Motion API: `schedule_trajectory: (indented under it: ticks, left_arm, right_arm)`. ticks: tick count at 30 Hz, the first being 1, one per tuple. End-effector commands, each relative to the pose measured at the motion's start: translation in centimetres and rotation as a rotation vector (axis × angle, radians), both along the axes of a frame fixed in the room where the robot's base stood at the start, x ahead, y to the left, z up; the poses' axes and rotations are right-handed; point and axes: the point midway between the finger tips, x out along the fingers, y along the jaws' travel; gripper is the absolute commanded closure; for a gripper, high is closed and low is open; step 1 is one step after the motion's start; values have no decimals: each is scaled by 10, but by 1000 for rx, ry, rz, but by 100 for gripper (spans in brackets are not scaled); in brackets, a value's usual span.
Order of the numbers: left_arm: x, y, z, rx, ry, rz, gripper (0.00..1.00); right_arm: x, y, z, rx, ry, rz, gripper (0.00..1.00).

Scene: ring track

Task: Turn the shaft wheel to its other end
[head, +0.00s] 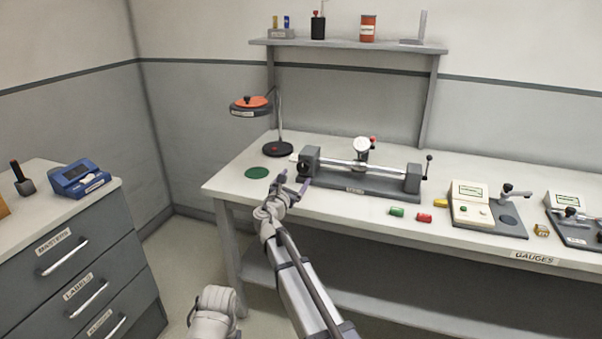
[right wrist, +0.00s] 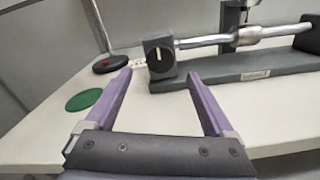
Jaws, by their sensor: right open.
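The shaft rig (head: 360,185) lies along the bench, with a bright shaft (head: 338,162) held between two dark end blocks. A dark round wheel with a pale pointer mark (right wrist: 158,53) is on the left end block, which also shows in the head view (head: 309,161). The pointer stands about upright in the right wrist view. My right gripper (head: 293,180) is open and empty, just in front of the left end block. Its purple fingers (right wrist: 158,80) point towards the wheel, apart from each other, with the wheel beyond them. My left gripper is out of view.
A dial gauge (head: 362,146) stands at the shaft's middle. A lamp (head: 278,148) and a green disc (head: 257,172) are left of the rig. Green (head: 397,212) and red (head: 424,217) pieces lie in front. Drawers (head: 88,275) stand at the left.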

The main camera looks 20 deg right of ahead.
Motion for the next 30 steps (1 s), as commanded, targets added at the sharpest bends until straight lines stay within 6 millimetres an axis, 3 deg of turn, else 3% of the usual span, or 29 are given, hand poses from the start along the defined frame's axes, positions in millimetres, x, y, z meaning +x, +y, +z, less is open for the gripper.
schedule_trajectory:
  ticks: [12,22,30]
  left_arm:
    - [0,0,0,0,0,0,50]
    - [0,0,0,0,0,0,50]
    - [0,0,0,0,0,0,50]
  right_arm:
    - [51,-33,0,2,-1,-2,12]
    - [55,-38,0,2,0,-1,12]
    - [55,-37,0,2,0,-1,41]
